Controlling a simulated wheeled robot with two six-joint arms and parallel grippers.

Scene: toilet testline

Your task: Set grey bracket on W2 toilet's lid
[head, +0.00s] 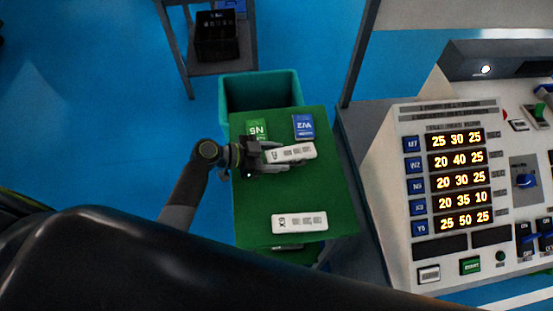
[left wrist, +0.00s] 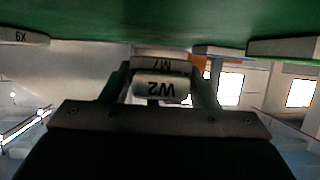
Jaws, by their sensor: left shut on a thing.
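My left gripper (head: 268,160) is over the green table top (head: 325,185), shut on a small light piece. In the left wrist view this piece (left wrist: 161,87) sits between the fingers and reads W2, upside down. A white bar (head: 296,152) lies by the fingertips in the head view. A second light piece (left wrist: 160,64), reading M7, shows behind the held one in the wrist view. I cannot tell a grey bracket or a toilet lid apart by shape. My right gripper is not in view.
Another white bar (head: 300,221) lies on the table's near part. A green label block (head: 256,130) and a blue one (head: 303,126) are at the far edge. A teal bin (head: 262,88) stands behind. A control panel (head: 455,190) with lit numbers is at right.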

